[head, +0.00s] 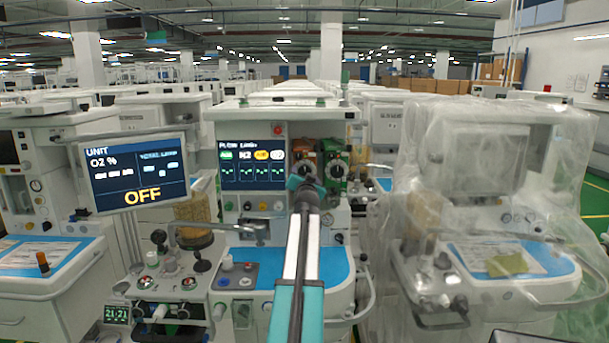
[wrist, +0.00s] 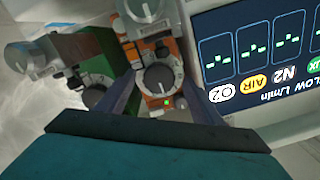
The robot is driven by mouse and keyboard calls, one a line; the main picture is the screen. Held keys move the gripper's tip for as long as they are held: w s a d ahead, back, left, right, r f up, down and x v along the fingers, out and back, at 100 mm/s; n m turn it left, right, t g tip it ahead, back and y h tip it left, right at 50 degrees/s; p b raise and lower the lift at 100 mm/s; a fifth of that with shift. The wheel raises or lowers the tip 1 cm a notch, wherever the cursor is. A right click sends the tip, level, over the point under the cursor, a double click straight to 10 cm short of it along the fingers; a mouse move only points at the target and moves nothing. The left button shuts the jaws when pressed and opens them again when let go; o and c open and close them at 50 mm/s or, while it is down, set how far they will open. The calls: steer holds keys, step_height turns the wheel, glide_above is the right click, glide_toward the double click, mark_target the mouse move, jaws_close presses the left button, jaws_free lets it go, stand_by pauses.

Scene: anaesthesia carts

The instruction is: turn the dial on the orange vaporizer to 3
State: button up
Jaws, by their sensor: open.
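The orange vaporizer (head: 304,150) stands beside the green vaporizer (head: 336,158) at the right of the middle cart's screen. In the wrist view the orange vaporizer (wrist: 154,50) fills the upper middle, with a round dark dial (wrist: 158,79) bearing a light mark. The numbers around the dial are too small to read. My gripper (wrist: 157,88) is open, with one dark finger on each side of the dial; I cannot tell whether they touch it.
The green vaporizer (wrist: 96,75) is close to the left finger in the wrist view. The flow screen (wrist: 262,55) is close on the right. In the head view a monitor (head: 138,172) reading OFF stands at left, and a plastic-covered cart (head: 490,200) at right.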

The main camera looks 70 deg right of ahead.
steer(key=shift+w+d, duration=0.2)
steer(key=shift+d, duration=0.25)
